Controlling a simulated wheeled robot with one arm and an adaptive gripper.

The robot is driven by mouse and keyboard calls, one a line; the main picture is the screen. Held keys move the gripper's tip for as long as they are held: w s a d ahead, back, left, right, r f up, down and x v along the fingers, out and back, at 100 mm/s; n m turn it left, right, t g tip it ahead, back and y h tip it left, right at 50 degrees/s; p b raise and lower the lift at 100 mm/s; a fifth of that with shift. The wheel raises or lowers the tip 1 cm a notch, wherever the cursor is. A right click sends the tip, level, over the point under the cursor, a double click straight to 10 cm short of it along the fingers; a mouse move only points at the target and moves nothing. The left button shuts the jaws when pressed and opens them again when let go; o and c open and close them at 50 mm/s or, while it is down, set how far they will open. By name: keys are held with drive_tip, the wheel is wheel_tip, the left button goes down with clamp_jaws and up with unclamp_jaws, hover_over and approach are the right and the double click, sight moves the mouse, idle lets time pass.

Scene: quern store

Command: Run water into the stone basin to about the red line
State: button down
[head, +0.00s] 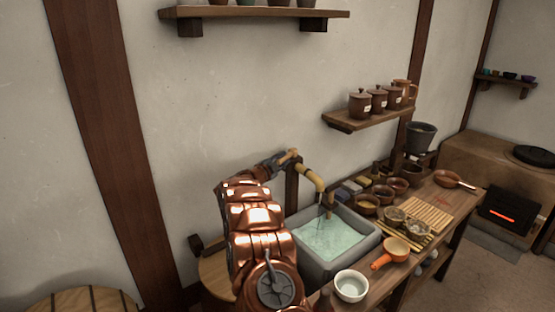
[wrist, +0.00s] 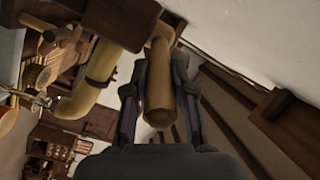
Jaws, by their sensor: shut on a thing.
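The grey stone basin (head: 318,271) is set at the left end of the wooden bench and holds pale green water (head: 333,238). A thin stream seems to fall from the bamboo spout (head: 314,178) into it. I cannot make out the red line. My gripper (head: 272,165) is up at the tap, behind and above the basin's left side. In the wrist view, my gripper (wrist: 160,103) is shut on the wooden tap handle (wrist: 158,92), with one finger on each side. The curved spout (wrist: 98,78) is to its left there.
A white bowl (head: 351,285) and an orange-handled pan (head: 396,249) stand close to the basin's front right. Small bowls (head: 367,205) and a slatted mat (head: 427,216) fill the bench to the right. A shelf (head: 366,118) with lidded jars hangs above.

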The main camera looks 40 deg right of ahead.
drive_tip(key=shift+w, duration=0.1)
idle(0.3)
drive_tip(key=c, duration=1)
unclamp_jaws()
drive_tip(key=shift+o, duration=0.2)
drive_tip(key=shift+a, duration=0.1)
drive_tip(key=v, duration=1.2)
drive_tip(key=shift+w, duration=0.15)
